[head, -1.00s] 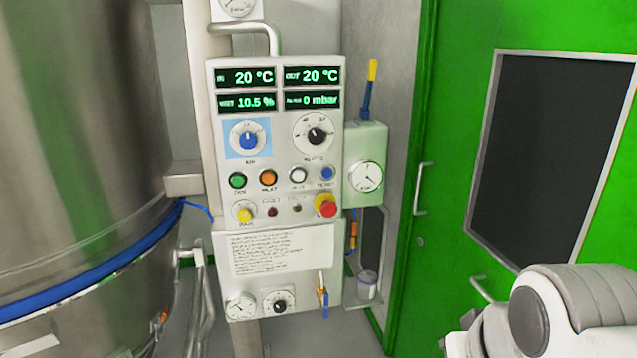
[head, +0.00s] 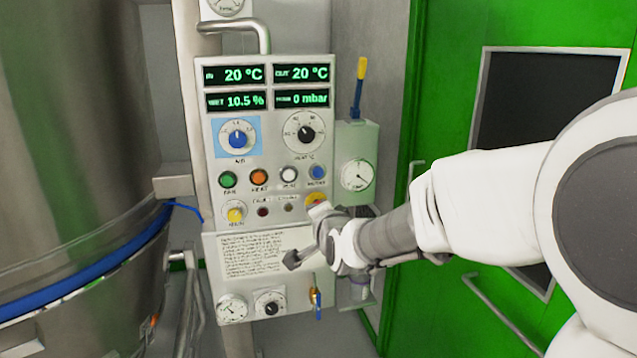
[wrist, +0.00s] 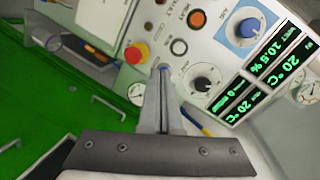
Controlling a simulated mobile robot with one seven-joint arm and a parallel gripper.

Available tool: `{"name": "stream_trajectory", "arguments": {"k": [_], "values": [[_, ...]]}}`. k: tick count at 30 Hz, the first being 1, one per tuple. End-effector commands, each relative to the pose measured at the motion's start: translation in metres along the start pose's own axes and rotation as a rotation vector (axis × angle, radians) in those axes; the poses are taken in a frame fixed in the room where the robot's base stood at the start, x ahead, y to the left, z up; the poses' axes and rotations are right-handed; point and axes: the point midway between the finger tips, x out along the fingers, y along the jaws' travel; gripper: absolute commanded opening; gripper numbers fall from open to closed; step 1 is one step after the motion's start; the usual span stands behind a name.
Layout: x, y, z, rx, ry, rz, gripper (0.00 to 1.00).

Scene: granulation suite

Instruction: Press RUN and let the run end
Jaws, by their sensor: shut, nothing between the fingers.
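The control panel (head: 265,150) stands upright in the head view, with a row of green (head: 228,180), orange (head: 259,177), white (head: 289,174) and blue (head: 317,172) buttons. The white button's blurred label may read RUN; it also shows in the wrist view (wrist: 178,47). The displays (head: 235,75) read 20 °C, 20 °C, 10.5 % and 0 mbar. My gripper (head: 320,209) is in front of the panel's lower right, partly covering the red emergency stop (head: 316,198). In the wrist view my gripper (wrist: 163,74) is shut and empty, its tips overlapping the blue button; contact cannot be told.
A gauge box (head: 357,174) with a yellow-tipped lever adjoins right. A large steel vessel (head: 80,130) stands left, a green door (head: 440,100) right.

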Motion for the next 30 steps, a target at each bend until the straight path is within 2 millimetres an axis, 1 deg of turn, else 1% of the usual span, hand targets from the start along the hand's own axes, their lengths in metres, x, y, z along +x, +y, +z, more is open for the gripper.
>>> {"name": "stream_trajectory", "arguments": {"k": [1, 3, 6, 9, 14, 30], "values": [[0.015, 0.0, 0.004, 0.082, 0.009, -0.043, 0.0], [0.029, -0.004, 0.007, 0.186, 0.025, -0.104, 0.0], [0.043, -0.009, 0.009, 0.303, 0.041, -0.174, 0.0], [0.05, -0.011, 0.009, 0.378, 0.053, -0.217, 0.0], [0.053, -0.013, 0.009, 0.419, 0.059, -0.244, 0.0], [0.05, -0.013, 0.007, 0.415, 0.06, -0.242, 0.0]]}}
